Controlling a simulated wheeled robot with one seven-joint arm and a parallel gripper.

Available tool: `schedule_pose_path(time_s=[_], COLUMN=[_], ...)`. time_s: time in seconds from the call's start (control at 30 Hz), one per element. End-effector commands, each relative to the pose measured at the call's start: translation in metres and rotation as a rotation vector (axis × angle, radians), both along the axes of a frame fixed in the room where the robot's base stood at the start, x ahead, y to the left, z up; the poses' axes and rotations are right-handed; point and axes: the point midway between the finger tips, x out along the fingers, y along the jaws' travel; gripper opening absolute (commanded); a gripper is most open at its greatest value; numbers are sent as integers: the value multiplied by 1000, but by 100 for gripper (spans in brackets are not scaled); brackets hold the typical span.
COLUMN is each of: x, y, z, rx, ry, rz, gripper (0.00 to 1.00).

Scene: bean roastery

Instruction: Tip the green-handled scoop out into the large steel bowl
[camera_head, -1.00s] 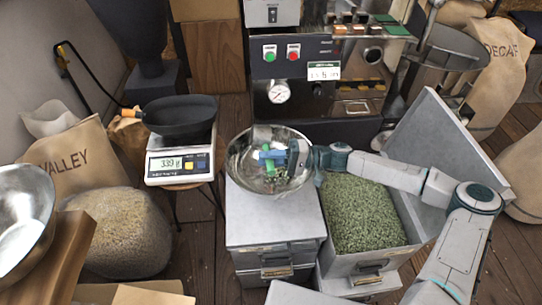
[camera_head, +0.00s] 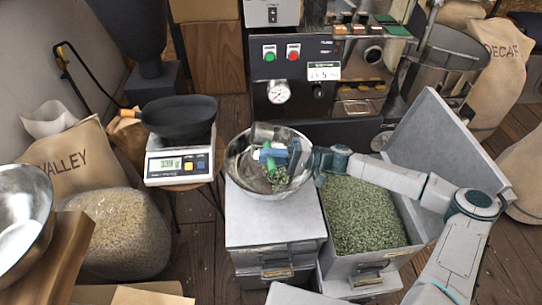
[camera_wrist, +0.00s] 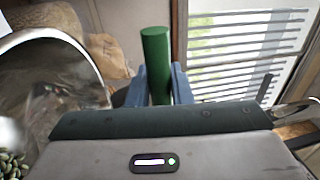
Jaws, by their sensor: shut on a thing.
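My gripper (camera_head: 283,155) is over the steel bowl (camera_head: 233,172) on the grey cabinet, its blue fingers shut on the green handle (camera_head: 270,160) of the scoop. The handle stands between the fingers in the wrist view (camera_wrist: 155,62). A grey metal part that looks like the scoop's head (camera_head: 262,133) shows at the bowl's far side, tilted; its inside is hidden. Green beans (camera_head: 279,179) lie in the bowl below the gripper. In the wrist view a shiny curved steel wall (camera_wrist: 45,75) fills the left, with beans (camera_wrist: 12,164) at the lower left corner.
An open bin (camera_head: 362,215) of green beans stands right of the bowl, its lid (camera_head: 440,140) raised. A scale (camera_head: 180,165) with a black pan (camera_head: 180,115) is to the left. Another steel bowl (camera_head: 22,215) sits at the far left. The roaster (camera_head: 320,90) stands behind.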

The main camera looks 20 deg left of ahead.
Motion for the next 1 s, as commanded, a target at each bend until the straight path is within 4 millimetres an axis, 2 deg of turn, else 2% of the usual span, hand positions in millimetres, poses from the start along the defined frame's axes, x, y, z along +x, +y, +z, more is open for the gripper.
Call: schedule_pose_path(time_s=[0.73,0.83,1.0], x=[1,-2,-6], y=[-1,5,15], z=[5,0,-31], rx=[40,-104,-332], ry=[15,-46,-134], rz=[0,5,4], gripper=[0,0,0])
